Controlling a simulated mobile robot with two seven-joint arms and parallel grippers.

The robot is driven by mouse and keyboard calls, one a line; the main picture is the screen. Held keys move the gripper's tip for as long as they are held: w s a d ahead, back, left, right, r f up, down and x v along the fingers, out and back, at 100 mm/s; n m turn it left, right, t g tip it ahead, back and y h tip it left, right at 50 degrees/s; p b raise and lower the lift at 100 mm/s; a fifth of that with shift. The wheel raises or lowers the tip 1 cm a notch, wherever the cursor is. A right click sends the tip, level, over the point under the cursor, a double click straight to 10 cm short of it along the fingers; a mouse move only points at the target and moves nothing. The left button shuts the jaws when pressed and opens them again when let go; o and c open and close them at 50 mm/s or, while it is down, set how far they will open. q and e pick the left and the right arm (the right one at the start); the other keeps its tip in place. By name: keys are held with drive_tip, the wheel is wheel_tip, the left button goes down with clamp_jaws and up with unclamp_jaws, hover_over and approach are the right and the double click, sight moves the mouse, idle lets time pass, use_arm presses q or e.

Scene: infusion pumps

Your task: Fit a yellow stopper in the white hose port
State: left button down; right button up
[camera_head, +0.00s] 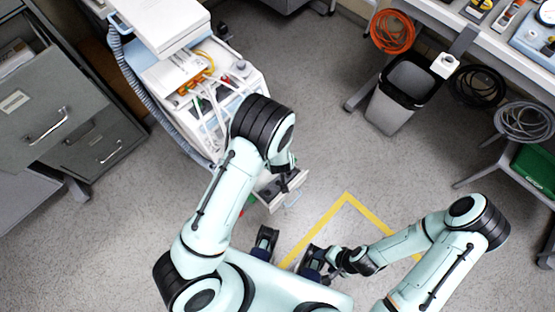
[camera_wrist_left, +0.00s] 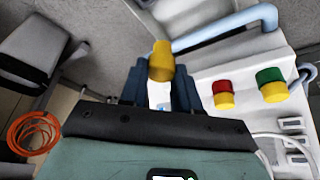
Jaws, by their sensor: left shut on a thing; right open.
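In the left wrist view, my left gripper (camera_wrist_left: 160,88) is shut on a yellow stopper (camera_wrist_left: 160,62), which shows between and above the two blue fingers. In the head view, the left gripper (camera_head: 286,182) is by the lower end of the white pump cart (camera_head: 205,95); the arm hides part of the cart, and the stopper is not distinguishable there. My right gripper (camera_head: 334,262) is open, low in the picture and away from the cart. I cannot make out the white hose port for certain in either view.
A red-and-yellow piece (camera_wrist_left: 223,94) and a green-and-yellow piece (camera_wrist_left: 271,85) stand on the white surface right of the left gripper. A pale blue rail (camera_wrist_left: 215,32) runs behind. A black-rimmed bin (camera_head: 400,95) stands at the upper right. Floor between is clear.

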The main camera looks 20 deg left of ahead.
use_arm(q)
wheel_tip(320, 180, up, 9)
drive_tip(key=p, duration=0.5)
drive_tip(key=shift+w+f, duration=0.1)
drive_tip(key=shift+w, duration=0.05)
use_arm(e)
wheel_tip(320, 180, up, 7)
drive_tip(key=w, duration=0.3)
use_arm(q)
drive_tip(key=w+a, duration=0.8)
drive_tip(key=a, duration=0.3)
drive_tip(key=f+b, duration=0.2)
drive_tip(key=f, duration=0.1)
drive_tip(key=f+b, duration=0.1)
drive_tip(key=f, duration=0.1)
drive_tip(key=shift+s+d, duration=0.1)
drive_tip(key=shift+s, duration=0.25)
drive_tip(key=shift+w+f+b, duration=0.1)
drive_tip(key=shift+f+b, duration=0.2)
drive_tip(key=shift+b, duration=0.15)
use_arm(e)
drive_tip(key=f, duration=0.1)
drive_tip(key=s+f, duration=0.1)
drive_tip(key=f, duration=0.1)
drive_tip(key=s+f, duration=0.1)
drive_tip(key=f, duration=0.1)
drive_tip(key=shift+s+f, duration=0.1)
drive_tip(key=shift+s, duration=0.1)
